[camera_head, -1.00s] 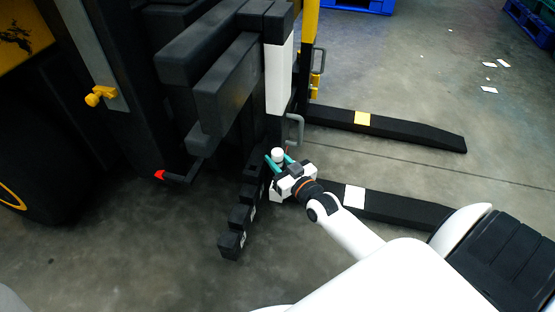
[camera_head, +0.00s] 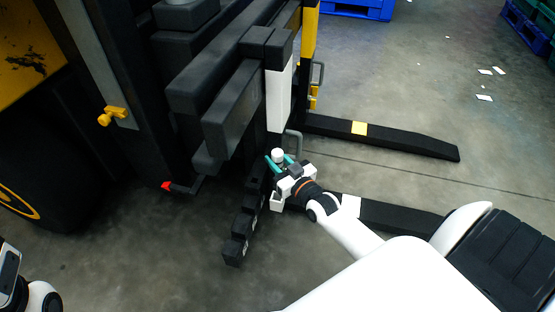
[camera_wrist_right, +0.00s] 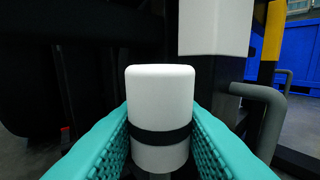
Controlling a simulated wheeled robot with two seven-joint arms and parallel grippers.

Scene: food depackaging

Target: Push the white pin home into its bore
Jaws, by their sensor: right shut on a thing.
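The white pin (camera_head: 278,155) is a short upright cylinder beside the stepped black bar of the lift truck. In the right wrist view the pin (camera_wrist_right: 160,105) has a rounded top edge and a black band around its lower half. My right gripper (camera_head: 280,161) is shut on the pin, with a teal finger on each side; the fingers also show in the right wrist view (camera_wrist_right: 160,150). The bore is hidden below the pin and fingers, so I cannot tell how deep the pin sits. My left gripper's fingers are not in view.
A grey bent handle (camera_head: 294,143) stands close behind the pin; it also shows in the right wrist view (camera_wrist_right: 265,112). The stepped black bar (camera_head: 241,226) runs toward me. Black fork legs (camera_head: 400,142) lie to the right. A red-tipped lever (camera_head: 176,186) sticks out at left.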

